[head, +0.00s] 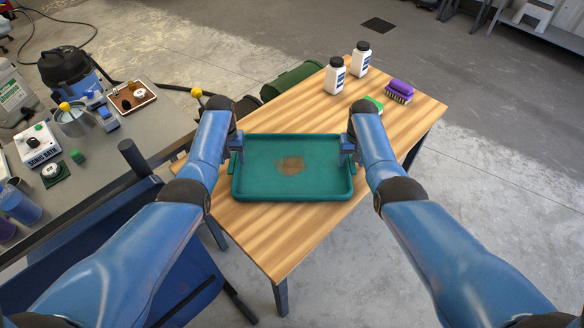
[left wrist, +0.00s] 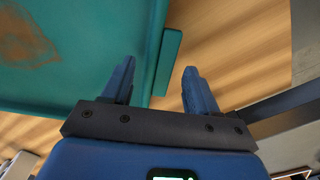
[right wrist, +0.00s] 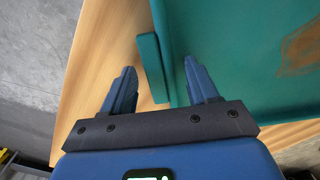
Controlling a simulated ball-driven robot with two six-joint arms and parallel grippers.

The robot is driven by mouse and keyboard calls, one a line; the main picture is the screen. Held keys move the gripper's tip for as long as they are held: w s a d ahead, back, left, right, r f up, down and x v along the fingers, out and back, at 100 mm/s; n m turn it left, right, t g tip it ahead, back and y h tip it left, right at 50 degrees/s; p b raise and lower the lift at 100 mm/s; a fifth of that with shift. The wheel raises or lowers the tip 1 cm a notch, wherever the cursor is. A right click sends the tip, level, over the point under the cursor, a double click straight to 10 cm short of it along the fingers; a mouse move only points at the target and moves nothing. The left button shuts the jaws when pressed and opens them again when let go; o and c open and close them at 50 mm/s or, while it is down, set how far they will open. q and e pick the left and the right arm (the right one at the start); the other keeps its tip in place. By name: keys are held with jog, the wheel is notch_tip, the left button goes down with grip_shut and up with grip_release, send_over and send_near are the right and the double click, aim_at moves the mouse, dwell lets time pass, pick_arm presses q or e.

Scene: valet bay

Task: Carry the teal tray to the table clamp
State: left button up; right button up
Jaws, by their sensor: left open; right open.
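The teal tray (head: 255,190), with a brown stain on its floor, lies flat on the wooden table. My left gripper (head: 237,155) is open at the tray's left side; in the left wrist view a teal side handle (left wrist: 167,62) shows between its fingers (left wrist: 158,63). My right gripper (head: 347,157) is open at the right side; in the right wrist view the other handle (right wrist: 152,67) shows between its fingers (right wrist: 160,63). Neither is closed on a handle. I cannot pick out the table clamp with certainty.
The wooden table (head: 285,240) also bears two white bottles (head: 334,76), a purple brush (head: 400,91) and a green item (head: 374,103) behind the tray. A grey bench (head: 110,165) with assorted items stands at left. A yellow-knobbed lever (head: 197,92) rises near the left forearm.

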jog(key=shift+r, duration=0.1)
pick_arm(q)
notch_tip(320, 180, up, 10)
jog(key=shift+r, duration=0.25)
pick_arm(e)
notch_tip(320, 180, up, 12)
dwell(0.6)
dwell(0.5)
